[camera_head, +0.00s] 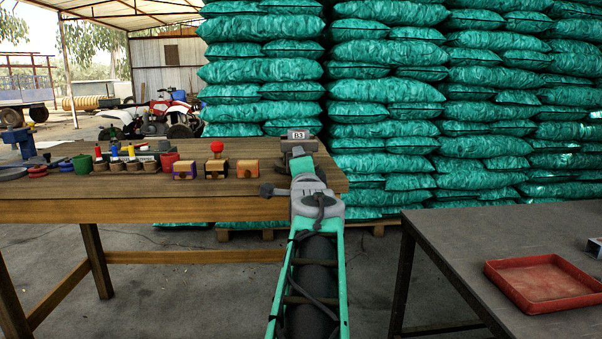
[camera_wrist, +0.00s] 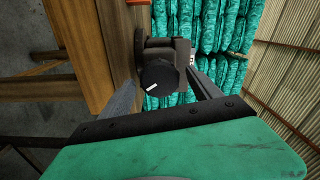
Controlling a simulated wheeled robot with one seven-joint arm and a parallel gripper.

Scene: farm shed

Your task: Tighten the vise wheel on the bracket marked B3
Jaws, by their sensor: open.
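The bracket marked B3 (camera_head: 297,134) stands at the right end of the wooden workbench in the head view, its label facing me. My arm hides much of its lower part. In the wrist view the dark bracket (camera_wrist: 178,48) carries a round black vise wheel (camera_wrist: 158,76) with a white mark on its face. My gripper (camera_wrist: 162,80) is open, one finger on each side of the wheel. I cannot tell whether the fingers touch it. In the head view my gripper (camera_head: 301,165) is in front of the bracket, and the wheel cannot be made out clearly.
The wooden bench (camera_head: 180,209) also holds small wooden blocks (camera_head: 247,168), a red knob (camera_head: 217,147), coloured pots and a blue vise (camera_head: 20,140). Stacked green sacks (camera_head: 385,110) rise behind. A grey table (camera_head: 470,240) with a red tray (camera_head: 543,284) stands at right.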

